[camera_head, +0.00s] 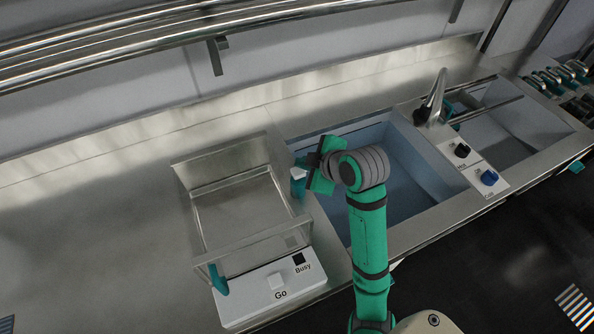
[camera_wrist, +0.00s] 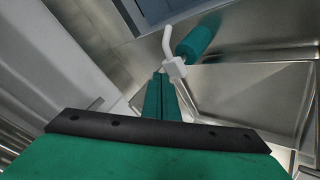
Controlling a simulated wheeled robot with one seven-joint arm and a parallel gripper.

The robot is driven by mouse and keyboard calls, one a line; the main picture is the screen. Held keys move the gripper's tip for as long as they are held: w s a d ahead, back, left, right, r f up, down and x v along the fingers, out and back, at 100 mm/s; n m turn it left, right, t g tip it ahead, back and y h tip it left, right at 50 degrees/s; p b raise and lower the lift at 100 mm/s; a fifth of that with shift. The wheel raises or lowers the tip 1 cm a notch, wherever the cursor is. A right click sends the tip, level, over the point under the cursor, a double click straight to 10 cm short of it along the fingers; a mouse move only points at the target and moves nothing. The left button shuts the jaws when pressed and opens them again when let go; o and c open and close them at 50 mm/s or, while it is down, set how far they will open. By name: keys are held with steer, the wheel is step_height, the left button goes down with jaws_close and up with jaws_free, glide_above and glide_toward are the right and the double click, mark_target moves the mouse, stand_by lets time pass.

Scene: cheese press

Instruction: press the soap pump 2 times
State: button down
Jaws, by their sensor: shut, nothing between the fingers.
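The soap dispenser is a teal bottle with a white pump (camera_head: 298,173). In the head view it stands between the press and the sink basin, just left of my gripper (camera_head: 310,165). In the wrist view the white pump (camera_wrist: 174,69) and its curved spout lie just beyond my fingertips (camera_wrist: 159,78), with the teal bottle (camera_wrist: 198,40) stretching away behind. My gripper is shut and empty. Its fingertips are close to the pump head; I cannot tell whether they touch it.
A clear-sided press box (camera_head: 235,205) with a white Go and Busy panel (camera_head: 265,292) stands to the left. A blue sink basin (camera_head: 400,185) lies under my arm. A faucet (camera_head: 433,100) and knobs (camera_head: 487,178) are to the right. The counter (camera_head: 90,220) at left is bare.

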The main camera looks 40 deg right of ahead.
steer(key=shift+w+a, duration=0.15)
steer(key=shift+a, duration=0.1)
steer(key=shift+f, duration=0.1)
steer(key=shift+w+f, duration=0.25)
steer(key=shift+f, duration=0.1)
steer(key=shift+a, duration=0.15)
steer(key=shift+s+d, duration=0.35)
steer(key=shift+f, duration=0.1)
